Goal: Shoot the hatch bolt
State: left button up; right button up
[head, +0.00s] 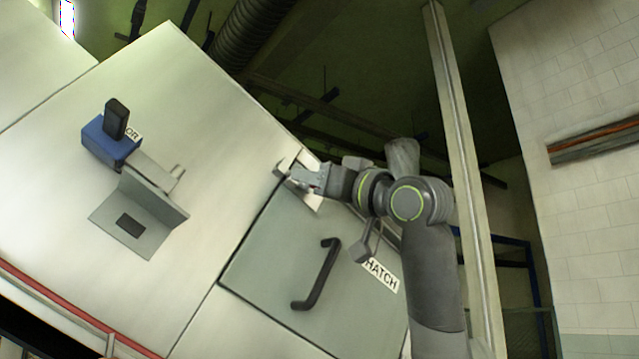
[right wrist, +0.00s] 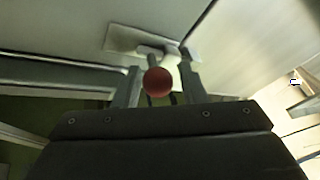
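The hatch (head: 275,265) is a grey-green panel, with a black bar handle (head: 318,275) and a "HATCH" label (head: 381,275). It looks closed, flush with the wall around it. The bolt's metal plate (right wrist: 135,38) is at the hatch's upper edge, and a round red knob (right wrist: 157,82) shows in the right wrist view. My right gripper (head: 290,172) is at the bolt and hides most of it in the head view. Its fingers (right wrist: 160,88) stand on either side of the knob, with small gaps visible. How far the bolt is slid cannot be told. My left gripper is out of view.
Left of the hatch, a blue box with a black knob (head: 116,118) and a bent metal bracket (head: 150,205) stick out from the pale panel (head: 190,75). A metal post (head: 462,150) stands right of the hatch, near my right arm. A red rail (head: 75,310) runs at lower left.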

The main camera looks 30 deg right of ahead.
jog(key=shift+o, duration=0.7)
jog(key=shift+a, duration=0.2)
jog(key=shift+s+d+f, duration=0.1)
jog(key=shift+d+f, duration=0.1)
jog(key=b+v, duration=1)
jog(key=v, duration=0.7)
jog(key=shift+r, duration=0.15)
